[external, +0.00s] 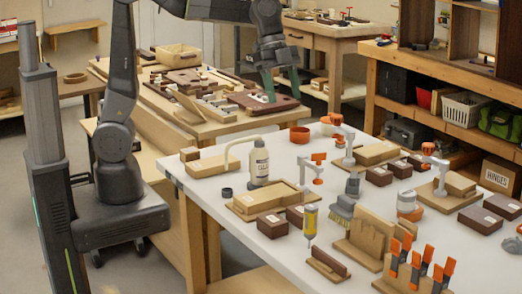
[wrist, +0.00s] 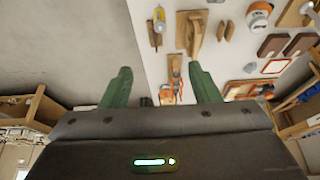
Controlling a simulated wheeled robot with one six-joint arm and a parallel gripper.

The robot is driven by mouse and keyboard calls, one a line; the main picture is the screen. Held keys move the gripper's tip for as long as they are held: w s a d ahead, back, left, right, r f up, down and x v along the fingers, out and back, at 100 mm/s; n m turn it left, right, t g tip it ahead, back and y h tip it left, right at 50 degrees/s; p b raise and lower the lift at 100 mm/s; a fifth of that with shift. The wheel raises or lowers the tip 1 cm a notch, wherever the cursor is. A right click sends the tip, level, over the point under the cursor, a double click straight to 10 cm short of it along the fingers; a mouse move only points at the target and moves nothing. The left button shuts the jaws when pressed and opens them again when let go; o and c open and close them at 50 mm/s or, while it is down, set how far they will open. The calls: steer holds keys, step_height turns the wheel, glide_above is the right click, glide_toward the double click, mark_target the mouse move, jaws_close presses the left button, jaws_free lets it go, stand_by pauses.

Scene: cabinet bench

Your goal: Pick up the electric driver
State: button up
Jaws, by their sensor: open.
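I cannot tell for sure which thing is the electric driver. A small upright yellow tool with a grey tip (external: 310,221) is on the white bench, near its front edge; a yellow item (wrist: 158,17) also shows at the top of the wrist view. A wooden rack (external: 405,280) holds several orange-and-black handled tools (external: 421,268) at the front right. My gripper (external: 282,86) has green fingers spread apart with nothing between them. In the external view it appears over the wooden back table, away from the yellow tool. In the wrist view its fingers (wrist: 160,88) point toward the white bench.
The white bench (external: 222,187) is crowded with a glue bottle (external: 259,163), a wooden tray (external: 268,198), dark blocks (external: 271,226) and orange-and-white clamps (external: 315,172). Shelves (external: 460,125) with bins stand at the right. The bench's left front strip is clearer.

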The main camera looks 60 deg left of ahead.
steer(key=s+d+f+n+t+y, duration=0.1)
steer(key=d+f+n, duration=0.2)
steer(key=f+n, duration=0.15)
steer(key=d+f+n+t+y, duration=0.1)
steer(key=d+f+n, duration=0.15)
steer(key=f, duration=0.25)
steer(key=n+t+b, duration=0.1)
steer(key=n+t, duration=0.1)
steer(key=n, duration=0.4)
glide_toward(313, 219)
steer(key=shift+y, duration=0.4)
steer(key=x, duration=0.4)
steer(key=a+x, duration=0.1)
steer(key=x, duration=0.1)
steer(key=shift+w+r+p, duration=0.1)
steer(key=shift+w+p, duration=0.2)
steer(key=shift+p, duration=0.05)
steer(key=shift+p+x, duration=0.7)
steer(key=shift+x, duration=1.85)
steer(key=shift+w+d+r, duration=0.1)
